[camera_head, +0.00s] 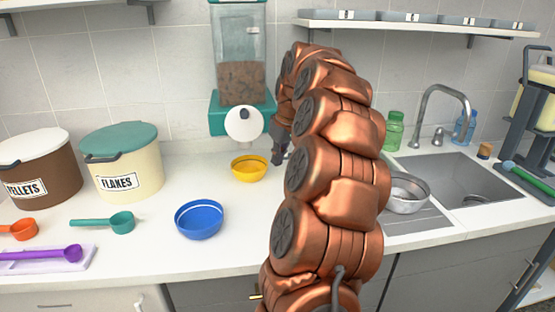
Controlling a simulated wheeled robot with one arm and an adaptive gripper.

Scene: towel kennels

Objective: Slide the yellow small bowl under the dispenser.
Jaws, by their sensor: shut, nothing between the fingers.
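The yellow small bowl (249,168) stands upright on the white counter, in front of the dispenser and a little right of its middle line. The dispenser (238,80) is mounted on the wall, with a clear hopper of brown kibble, a teal body and a round white knob (244,124). The bowl is below and in front of the knob. My gripper (278,160) is shut and empty, just right of the bowl near its rim. I cannot tell whether it touches the bowl. My copper arm hides the counter to the right.
A blue bowl (199,219) stands nearer the front edge. A FLAKES bin (122,163) and a PELLETS bin (38,168) stand at left, with a teal scoop (116,222) before them. A metal bowl (406,193) and a sink (452,180) are at right.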

